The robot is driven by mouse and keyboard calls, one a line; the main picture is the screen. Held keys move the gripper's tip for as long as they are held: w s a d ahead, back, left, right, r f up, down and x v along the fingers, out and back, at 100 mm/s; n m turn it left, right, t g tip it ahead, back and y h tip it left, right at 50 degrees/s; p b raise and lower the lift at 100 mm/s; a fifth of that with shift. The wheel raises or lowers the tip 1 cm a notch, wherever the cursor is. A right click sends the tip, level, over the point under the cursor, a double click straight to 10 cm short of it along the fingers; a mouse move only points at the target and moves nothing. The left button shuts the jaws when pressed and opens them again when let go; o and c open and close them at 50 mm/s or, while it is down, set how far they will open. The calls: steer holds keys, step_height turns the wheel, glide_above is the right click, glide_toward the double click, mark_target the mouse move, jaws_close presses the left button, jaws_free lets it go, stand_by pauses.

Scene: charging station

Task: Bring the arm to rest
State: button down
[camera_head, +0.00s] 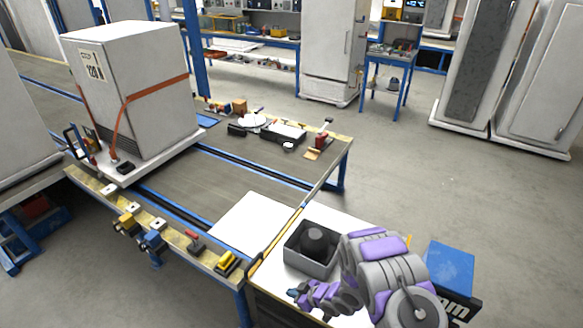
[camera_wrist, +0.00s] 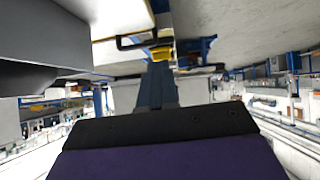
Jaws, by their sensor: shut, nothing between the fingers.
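My arm is in the lower right of the head view, bent, its links grey and purple. My gripper (camera_head: 299,293) points left, over the near end of the white-topped table, just in front of a grey open box. Its fingers look small and closed, with nothing seen between them. In the wrist view the gripper (camera_wrist: 158,75) shows as a dark narrow shape in the middle, shut, with a purple and black body below it. That view is tilted or upside down, and a grey box-like surface fills its upper left.
The grey box (camera_head: 313,250) with a dark round object stands beside my arm. A blue-topped box (camera_head: 450,268) is to the right. A workbench (camera_head: 237,180) holds a large strapped white cabinet (camera_head: 130,85), small tools and a white sheet (camera_head: 250,225). Open floor lies at right.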

steer(key=w+d+r+m+h, duration=0.1)
steer(key=w+d+r+h, duration=0.2)
steer(key=d+r, duration=0.4)
steer(key=w+d+r+m+h, duration=0.1)
steer(key=w+d+r+h, duration=0.1)
steer(key=d+r+h, duration=0.35)
steer(key=s+d+r+m+h, duration=0.1)
steer(key=s+d+r+m, duration=0.15)
steer(key=d+r, duration=0.35)
steer(key=s+d+r+m+h, duration=0.25)
steer(key=d+r, duration=0.25)
steer(key=r, duration=0.3)
steer(key=s+a+r+m+g, duration=0.1)
steer(key=s+r+m+g, duration=0.1)
steer(key=s+r, duration=0.5)
steer(key=s+r+m+g, duration=0.15)
steer(key=s+r, duration=0.25)
steer(key=s, duration=0.6)
steer(key=s+a+r+g+y, duration=0.1)
steer(key=s+a+r, duration=0.1)
steer(key=s, duration=0.5)
steer(key=s+a+r+g+y, duration=0.1)
steer(key=s+a, duration=0.3)
steer(key=s, duration=0.4)
steer(key=s+a+r+m+g+y, duration=0.1)
steer(key=s+a+r+g, duration=0.1)
steer(key=s, duration=0.5)
steer(key=shift+s+a+r+y, duration=0.2)
steer(key=shift+a+r+y, duration=0.1)
steer(key=shift+a+r, duration=0.3)
